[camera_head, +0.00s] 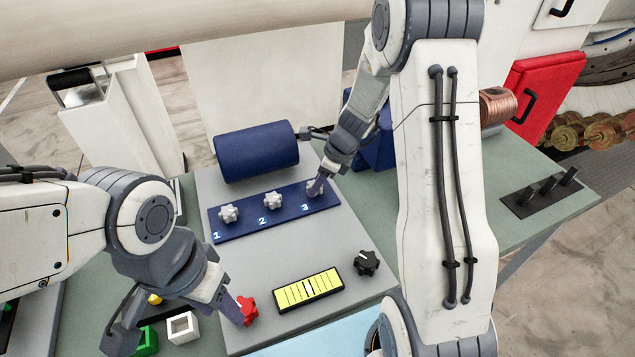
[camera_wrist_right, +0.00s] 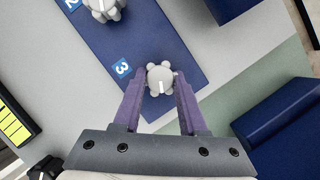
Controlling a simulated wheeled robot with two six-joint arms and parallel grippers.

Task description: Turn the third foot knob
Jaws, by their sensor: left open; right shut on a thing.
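The third foot knob (camera_head: 311,190) is a pale grey lobed knob at the right end of the blue panel (camera_head: 243,233), beside the number 3. In the right wrist view the knob (camera_wrist_right: 160,79) shows a white mark and sits between the purple fingers. My right gripper (camera_head: 319,186) comes down from above and is shut on this knob, partly hiding it in the head view. My left gripper (camera_head: 230,310) is open at a red knob (camera_head: 247,309) at the front of the grey board; its far finger is hidden.
Knobs 1 (camera_head: 229,214) and 2 (camera_head: 273,201) sit left of knob 3. A blue roller (camera_head: 257,151) lies behind the panel. A yellow gauge (camera_head: 308,290) and a black knob (camera_head: 366,263) are in front. A blue block (camera_head: 372,147) stands to the right.

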